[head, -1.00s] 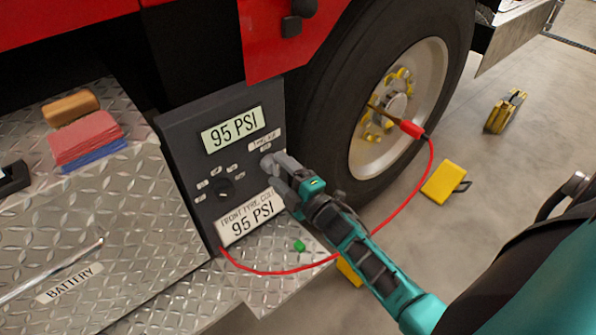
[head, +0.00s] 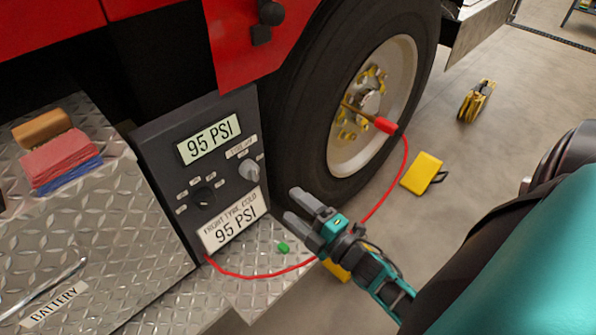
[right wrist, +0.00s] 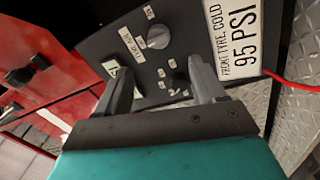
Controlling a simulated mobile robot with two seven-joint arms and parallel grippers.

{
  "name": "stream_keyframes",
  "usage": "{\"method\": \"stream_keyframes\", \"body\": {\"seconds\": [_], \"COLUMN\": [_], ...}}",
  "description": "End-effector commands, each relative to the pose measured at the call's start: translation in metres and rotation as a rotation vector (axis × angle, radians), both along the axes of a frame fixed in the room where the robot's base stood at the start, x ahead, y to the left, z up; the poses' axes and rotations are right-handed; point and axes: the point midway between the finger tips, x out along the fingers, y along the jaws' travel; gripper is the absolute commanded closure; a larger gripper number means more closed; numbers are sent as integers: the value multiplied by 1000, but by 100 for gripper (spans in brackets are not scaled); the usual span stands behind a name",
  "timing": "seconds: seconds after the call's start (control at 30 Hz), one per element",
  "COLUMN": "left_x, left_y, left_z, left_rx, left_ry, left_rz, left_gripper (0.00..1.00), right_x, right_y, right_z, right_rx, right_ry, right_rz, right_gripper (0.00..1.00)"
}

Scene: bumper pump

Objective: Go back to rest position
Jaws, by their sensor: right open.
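My right gripper (head: 304,212) is open and empty, in front of the tyre and to the right of the pump panel. In the right wrist view its two fingers (right wrist: 163,95) stand apart with nothing between them, and the panel lies beyond. The dark pump panel (head: 160,136) has a display (head: 209,139) reading 95 PSI and a label (head: 231,224) reading FRONT TYRE COLD 95 PSI. Its grey upper knob (head: 249,171) is clear of the fingers; the knob also shows in the right wrist view (right wrist: 158,37). A black knob (head: 203,197) sits lower left. My left gripper does not show.
A red hose (head: 405,165) runs from the panel's base to a red connector (head: 386,125) at the wheel. Yellow chocks (head: 422,173) lie on the floor (head: 475,170). Cloths (head: 58,160) and a brush (head: 41,128) lie on the metal step. Floor right of the wheel is mostly free.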

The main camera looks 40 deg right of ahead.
Motion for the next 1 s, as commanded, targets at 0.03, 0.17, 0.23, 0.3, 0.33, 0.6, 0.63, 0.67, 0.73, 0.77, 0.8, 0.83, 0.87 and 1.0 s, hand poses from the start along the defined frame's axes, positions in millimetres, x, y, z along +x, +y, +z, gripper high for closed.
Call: {"method": "stream_keyframes", "body": {"seconds": [0.03, 0.17, 0.23, 0.3, 0.33, 0.6, 0.63, 0.67, 0.73, 0.77, 0.8, 0.83, 0.87, 1.0], "left_x": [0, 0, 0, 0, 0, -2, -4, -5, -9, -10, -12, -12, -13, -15], "left_y": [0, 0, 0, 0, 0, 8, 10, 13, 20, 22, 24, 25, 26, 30], "left_z": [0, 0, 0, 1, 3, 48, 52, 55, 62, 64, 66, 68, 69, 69], "left_rx": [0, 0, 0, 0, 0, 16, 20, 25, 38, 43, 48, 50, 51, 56], "left_ry": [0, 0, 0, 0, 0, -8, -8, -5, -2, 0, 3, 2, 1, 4], "left_rz": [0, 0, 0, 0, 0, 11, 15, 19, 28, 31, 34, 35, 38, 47], "left_gripper": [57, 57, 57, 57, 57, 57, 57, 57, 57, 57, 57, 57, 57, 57], "right_x": [0, 0, 0, 0, 0, -14, -19, -24, -36, -41, -49, -54, -59, -74], "right_y": [0, 0, 0, 0, 1, 23, 28, 35, 50, 57, 66, 71, 77, 94], "right_z": [0, 0, 0, 1, 3, 42, 45, 47, 52, 53, 55, 56, 57, 57], "right_rx": [0, 0, 0, 7, 17, 484, 561, 634, 795, 856, 929, 977, 1021, 1139], "right_ry": [0, 0, 0, 3, 9, 279, 326, 374, 484, 528, 585, 622, 656, 758], "right_rz": [0, 0, 0, -1, -3, -107, -126, -144, -185, -204, -226, -241, -255, -301], "right_gripper": [31, 31, 31, 31, 31, 31, 31, 31, 31, 31, 31, 31, 31, 31]}}
